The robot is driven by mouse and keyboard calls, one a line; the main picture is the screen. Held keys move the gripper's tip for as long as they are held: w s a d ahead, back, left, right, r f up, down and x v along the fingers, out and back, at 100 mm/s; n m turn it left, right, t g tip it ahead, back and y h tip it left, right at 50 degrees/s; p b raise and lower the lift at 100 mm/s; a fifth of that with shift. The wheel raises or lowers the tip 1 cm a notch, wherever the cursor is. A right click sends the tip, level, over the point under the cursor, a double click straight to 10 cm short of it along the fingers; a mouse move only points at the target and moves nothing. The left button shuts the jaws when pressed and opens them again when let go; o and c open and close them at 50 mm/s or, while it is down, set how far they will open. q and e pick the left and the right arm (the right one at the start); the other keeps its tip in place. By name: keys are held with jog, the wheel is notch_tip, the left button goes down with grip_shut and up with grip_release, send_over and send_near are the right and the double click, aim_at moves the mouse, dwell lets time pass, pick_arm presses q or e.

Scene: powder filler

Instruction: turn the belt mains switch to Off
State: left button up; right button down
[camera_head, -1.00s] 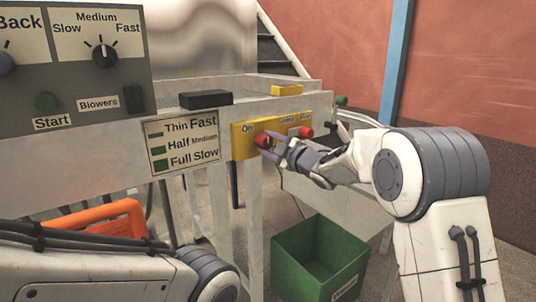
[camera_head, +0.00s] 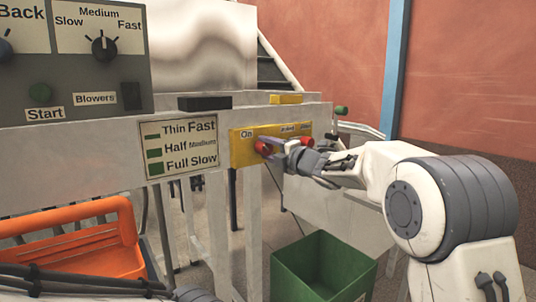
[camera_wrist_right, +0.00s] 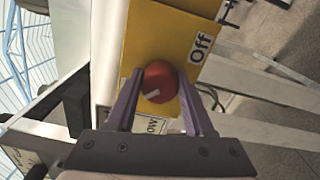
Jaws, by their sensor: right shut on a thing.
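The yellow switch panel (camera_head: 240,152) is on the side of the pale machine frame, with an "On" label at its left in the head view. My right gripper (camera_head: 268,146) reaches it from the right and is shut on a red knob (camera_head: 260,145). In the right wrist view this red knob (camera_wrist_right: 160,80) sits between the two purple fingers of my right gripper (camera_wrist_right: 158,88). A white mark on the knob points to the lower left there, away from the "Off" label (camera_wrist_right: 201,43) at the upper right. The gripper partly hides the panel's right side. My left gripper is out of view.
A speed legend plate (camera_head: 180,148) and a grey control box (camera_head: 60,80) are to the left. An orange crate (camera_head: 125,235) is at the lower left. A green bin (camera_head: 325,265) stands below my right arm. A blue post (camera_head: 396,60) stands behind.

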dwell(0.3)
jog(key=shift+c, duration=1.5)
grip_release()
jog(key=v, duration=1)
jog(key=shift+s+d, duration=0.15)
jog(key=shift+f, duration=0.1)
